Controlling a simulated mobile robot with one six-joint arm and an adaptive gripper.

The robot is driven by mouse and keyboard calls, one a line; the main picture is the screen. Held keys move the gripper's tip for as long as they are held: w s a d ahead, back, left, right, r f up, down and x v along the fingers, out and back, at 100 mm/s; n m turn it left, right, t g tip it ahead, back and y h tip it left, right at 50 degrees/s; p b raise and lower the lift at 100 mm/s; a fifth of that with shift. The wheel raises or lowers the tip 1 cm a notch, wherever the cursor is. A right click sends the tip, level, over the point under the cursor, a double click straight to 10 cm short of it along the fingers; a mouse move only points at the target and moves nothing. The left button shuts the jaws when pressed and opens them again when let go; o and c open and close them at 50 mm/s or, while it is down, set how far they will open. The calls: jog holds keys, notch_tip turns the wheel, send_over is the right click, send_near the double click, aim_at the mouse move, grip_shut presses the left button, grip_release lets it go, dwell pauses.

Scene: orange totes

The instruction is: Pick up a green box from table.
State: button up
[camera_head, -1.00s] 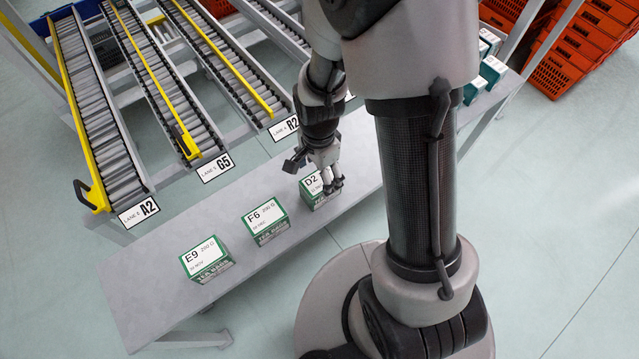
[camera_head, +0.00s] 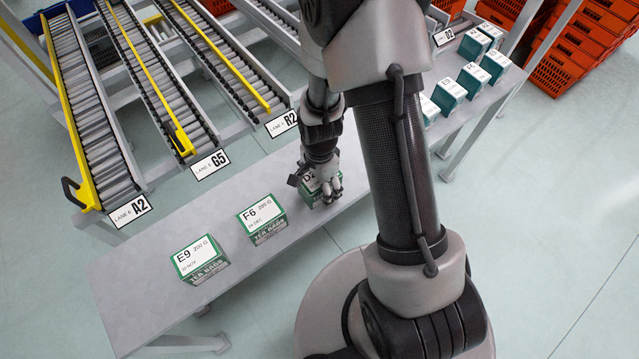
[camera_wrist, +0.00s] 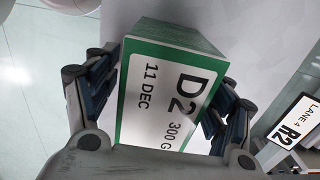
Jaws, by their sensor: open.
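A green box with a white label reading D2, 300 G, 11 DEC (camera_wrist: 165,95) stands on the grey table (camera_head: 150,270). In the wrist view it sits between the two fingers of my gripper (camera_wrist: 160,100), one finger on each side. The fingers are open; whether they touch the box is not clear. In the head view my gripper (camera_head: 326,190) is right over the D2 box (camera_head: 311,186) and hides part of it. Two more green boxes, F6 (camera_head: 262,219) and E9 (camera_head: 200,260), stand to the left on the same table.
Roller lanes with signs A2 (camera_head: 130,211), G5 (camera_head: 210,164) and R2 (camera_head: 281,123) lie behind the table. Several teal-sided boxes (camera_head: 450,93) stand on its far right part. Orange totes (camera_head: 570,60) are stacked at the upper right. The table's left end is clear.

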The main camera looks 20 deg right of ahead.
jog(key=c, duration=1.2)
